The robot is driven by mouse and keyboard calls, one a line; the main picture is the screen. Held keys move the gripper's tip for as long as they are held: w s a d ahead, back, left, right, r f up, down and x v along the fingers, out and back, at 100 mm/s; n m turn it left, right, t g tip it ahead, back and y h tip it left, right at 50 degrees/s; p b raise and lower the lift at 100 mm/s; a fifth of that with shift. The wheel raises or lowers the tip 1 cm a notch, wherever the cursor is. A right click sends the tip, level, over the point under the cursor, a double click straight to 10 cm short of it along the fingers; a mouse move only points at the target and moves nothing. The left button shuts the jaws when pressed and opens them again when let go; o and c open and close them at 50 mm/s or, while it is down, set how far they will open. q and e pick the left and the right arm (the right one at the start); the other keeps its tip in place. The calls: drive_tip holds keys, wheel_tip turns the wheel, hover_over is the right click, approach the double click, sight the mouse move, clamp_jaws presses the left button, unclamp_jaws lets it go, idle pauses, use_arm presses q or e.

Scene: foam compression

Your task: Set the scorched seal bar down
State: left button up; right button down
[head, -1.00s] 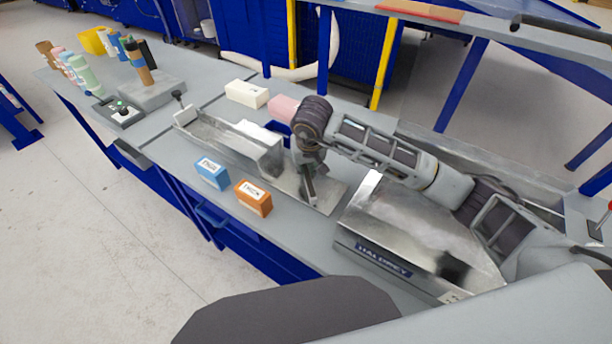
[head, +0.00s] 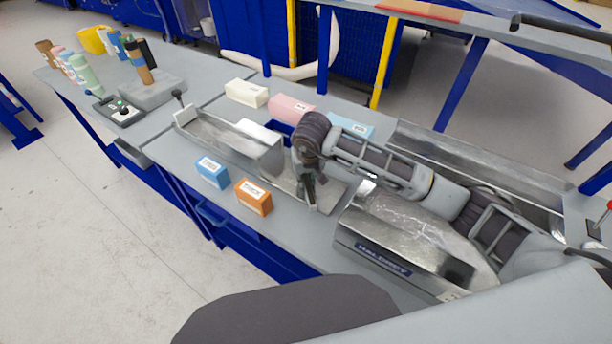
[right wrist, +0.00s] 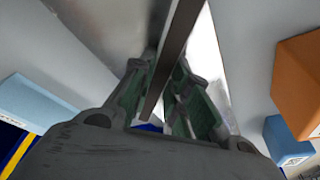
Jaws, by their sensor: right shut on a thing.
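My right gripper (head: 309,196) is shut on the seal bar, a narrow dark strip (right wrist: 180,35) that runs up between the two fingers in the right wrist view. The gripper (right wrist: 165,85) points down over the flat shiny metal plate (head: 331,193) at the right end of the metal trough. In the head view the bar is mostly hidden by the gripper and too small to make out clearly. I cannot tell whether it touches the plate. My left gripper is not in view.
An orange box (head: 254,197) and a blue box (head: 212,172) stand in front of the trough (head: 230,143). White (head: 246,92), pink (head: 291,106) and light blue (head: 351,125) boxes lie behind. A silver machine (head: 375,240) stands to the right. Bottles (head: 86,76) stand far left.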

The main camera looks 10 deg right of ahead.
sight(308, 186)
drive_tip(key=c, duration=1.4)
unclamp_jaws()
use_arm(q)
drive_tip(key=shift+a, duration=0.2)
use_arm(e)
drive_tip(key=shift+o, duration=0.2)
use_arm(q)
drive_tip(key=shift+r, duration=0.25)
use_arm(e)
drive_tip(key=shift+r, duration=0.2)
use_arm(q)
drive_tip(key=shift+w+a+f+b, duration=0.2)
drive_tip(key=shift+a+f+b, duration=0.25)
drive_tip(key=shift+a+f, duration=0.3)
use_arm(e)
drive_tip(key=v, duration=1.1)
drive_tip(key=shift+r, duration=0.4)
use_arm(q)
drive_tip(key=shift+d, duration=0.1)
use_arm(e)
drive_tip(key=shift+s, duration=0.1)
